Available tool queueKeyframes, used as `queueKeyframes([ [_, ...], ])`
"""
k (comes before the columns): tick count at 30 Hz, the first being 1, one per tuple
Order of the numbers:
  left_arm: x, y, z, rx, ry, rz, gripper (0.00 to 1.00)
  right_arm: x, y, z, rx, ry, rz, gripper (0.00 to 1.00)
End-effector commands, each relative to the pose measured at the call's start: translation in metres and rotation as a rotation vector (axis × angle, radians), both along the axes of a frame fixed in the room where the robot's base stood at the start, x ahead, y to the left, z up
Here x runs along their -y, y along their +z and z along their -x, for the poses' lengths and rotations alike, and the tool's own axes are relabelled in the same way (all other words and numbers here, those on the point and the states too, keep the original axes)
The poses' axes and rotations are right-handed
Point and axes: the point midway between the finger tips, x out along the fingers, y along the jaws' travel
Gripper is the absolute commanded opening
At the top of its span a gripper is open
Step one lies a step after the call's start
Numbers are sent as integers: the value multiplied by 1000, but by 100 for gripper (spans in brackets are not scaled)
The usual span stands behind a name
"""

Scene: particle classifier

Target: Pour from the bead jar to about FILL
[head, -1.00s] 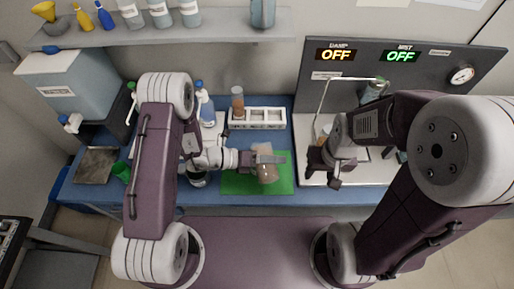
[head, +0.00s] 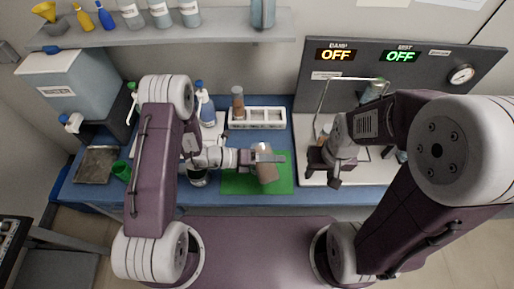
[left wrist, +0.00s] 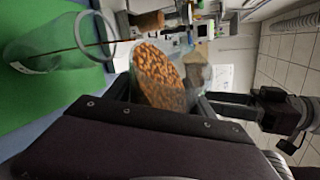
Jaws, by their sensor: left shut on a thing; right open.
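The bead jar (left wrist: 163,75) is clear and holds many orange-brown beads. My left gripper (head: 270,157) is shut on it, and it also shows in the head view (head: 267,171) above the green mat. The jar looks tilted in the head view. In the left wrist view a clear glass vessel (left wrist: 45,52) with a round rim and a thin dark line stands on the green mat, apart from the jar. No beads show inside it. I cannot read a FILL mark. My right gripper (head: 327,172) is open and empty over the white tray's left part.
The green mat (head: 285,184) lies on the blue table. A white rack (head: 270,125) with a brown-filled tube stands behind it. A blue-capped bottle (head: 207,110) is at its back left. The panel (head: 430,85) with OFF displays stands at the right.

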Motion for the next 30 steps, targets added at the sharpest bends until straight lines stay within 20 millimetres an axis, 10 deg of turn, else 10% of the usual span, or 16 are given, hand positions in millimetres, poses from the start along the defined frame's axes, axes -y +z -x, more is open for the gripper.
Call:
queueKeyframes([
  [30,0,7,0,-84,-2,31,5,0,7,0,0,0,0,48],
])
